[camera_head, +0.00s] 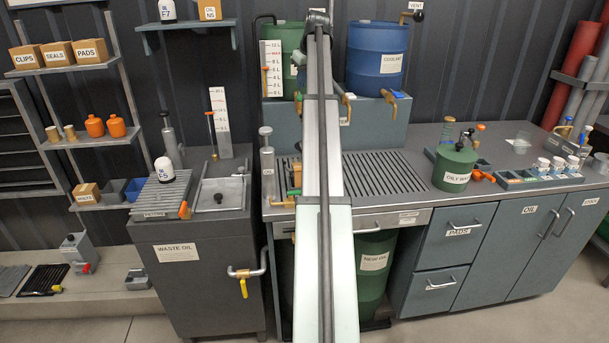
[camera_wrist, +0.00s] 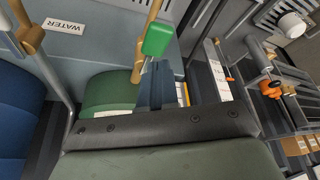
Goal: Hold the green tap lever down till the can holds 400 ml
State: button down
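The green tap lever (camera_wrist: 157,38) shows in the wrist view, on a brass tap (camera_wrist: 138,62) in front of the green drum (camera_wrist: 105,92). My gripper (camera_wrist: 156,66) is just below the lever in that view, its dark fingers pointing at it. The fingers look closed together, with nothing seen between them. I cannot tell whether they touch the lever. In the head view my arm runs up the middle and hides the gripper; the green drum (camera_head: 287,38) shows behind it. I cannot make out the can or its level in either view.
A blue coolant drum (camera_head: 376,55) stands right of my arm on the raised stand (camera_head: 375,125). A level gauge (camera_head: 271,68) stands left of the arm. A green can-like vessel (camera_head: 455,165) stands on the right of the bench.

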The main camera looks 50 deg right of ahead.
jog(key=r, duration=0.1)
jog(key=s+a+r, duration=0.2)
jog(key=r, duration=0.1)
dwell(0.4)
jog(key=shift+a, duration=0.1)
dwell(0.3)
